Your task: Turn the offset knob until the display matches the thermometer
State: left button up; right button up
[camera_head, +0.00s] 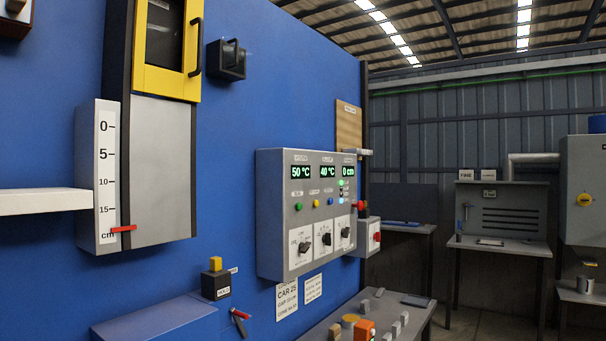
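A grey control box (269,215) is mounted on the blue wall. Its green displays read 50 °C (301,172), 40 °C (327,172) and 0 cm (349,172). Three black knobs sit on white dials along its lower face: a left knob (305,247), a middle knob (326,239) and a right knob (345,232). Their labels are too small to read, so I cannot tell which is the offset knob. I cannot make out a thermometer. Neither of my grippers is in view.
A cm scale (107,170) with a red pointer (123,229) is at left, beside a yellow-framed window (193,45). A white shelf (45,201) juts out there. Below the box, a grey bench (340,318) holds several small parts. Open floor lies at right.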

aim_at(327, 237)
jog(key=i+l, duration=0.3)
jog(key=l, duration=0.2)
jog(key=i+l+u, duration=0.15)
jog(key=l, duration=0.3)
jog(key=i+l+u, duration=0.15)
jog(key=i+l, duration=0.2)
jog(key=l, duration=0.15)
jog(key=i+l+u, duration=0.15)
jog(key=l, duration=0.35)
jog(key=i+l+u, duration=0.15)
jog(key=l, duration=0.4)
jog(key=i+l+u, duration=0.2)
jog(key=l, duration=0.35)
jog(key=i+l+u, duration=0.15)
jog(key=l, duration=0.4)
jog(key=i+l+u, duration=0.15)
jog(key=l, duration=0.45)
jog(key=l+u, duration=0.15)
jog(key=l, duration=0.45)
